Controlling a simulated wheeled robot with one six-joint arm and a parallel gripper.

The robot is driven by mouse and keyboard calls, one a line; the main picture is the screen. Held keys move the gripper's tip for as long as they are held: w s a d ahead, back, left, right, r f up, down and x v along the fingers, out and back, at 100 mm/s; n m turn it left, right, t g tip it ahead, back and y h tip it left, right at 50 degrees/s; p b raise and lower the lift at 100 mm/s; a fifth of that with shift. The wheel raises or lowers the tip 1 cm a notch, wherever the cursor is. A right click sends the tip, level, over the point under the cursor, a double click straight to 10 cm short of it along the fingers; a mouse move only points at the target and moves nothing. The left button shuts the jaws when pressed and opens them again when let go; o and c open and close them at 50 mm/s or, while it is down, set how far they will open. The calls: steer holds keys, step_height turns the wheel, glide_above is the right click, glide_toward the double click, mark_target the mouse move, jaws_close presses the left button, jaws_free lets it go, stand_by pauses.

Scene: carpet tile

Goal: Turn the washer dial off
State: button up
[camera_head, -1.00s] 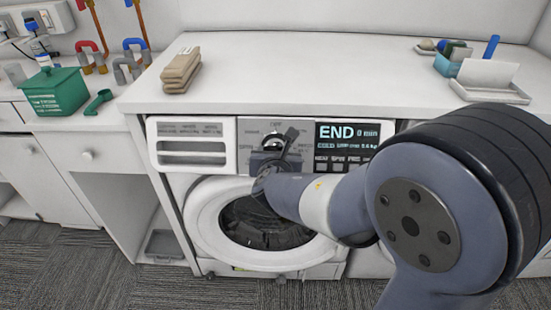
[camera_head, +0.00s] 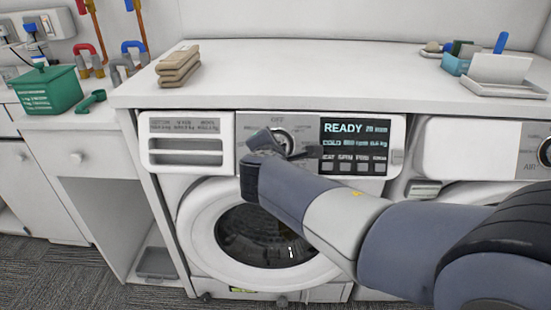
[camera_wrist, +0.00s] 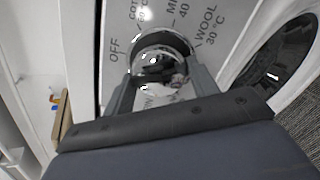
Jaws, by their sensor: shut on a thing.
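The washer (camera_head: 200,190) stands under the counter with its round door (camera_head: 200,225) closed. Its chrome dial (camera_head: 286,137) sits in the silver panel, with OFF printed above it. The display (camera_head: 355,140) reads READY with about 20 min and COLD. My gripper (camera_head: 277,148) is at the dial, covering part of it. In the wrist view the two fingers of my gripper (camera_wrist: 164,85) are on either side of the shiny dial (camera_wrist: 158,60), shut on it. There the OFF mark lies left of the dial, with MIX 40 and WOOL 30 to its upper right. I cannot tell where the dial's pointer stands.
The detergent drawer (camera_head: 186,150) is left of the dial. A second machine (camera_head: 465,150) stands at the right. Folded beige cloths (camera_head: 178,66) and a white tray (camera_head: 500,85) lie on the counter. A green box (camera_head: 48,90) is on the left.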

steer(key=shift+m+b, duration=1.55)
steer(key=shift+m, duration=0.85)
steer(key=o, duration=1)
steer(key=shift+r, duration=0.1)
steer(key=v, duration=0.5)
steer(key=p+v, duration=0.1)
steer(key=v, duration=0.4)
steer(key=shift+s+a+r+p, duration=0.25)
steer(key=shift+p, duration=0.05)
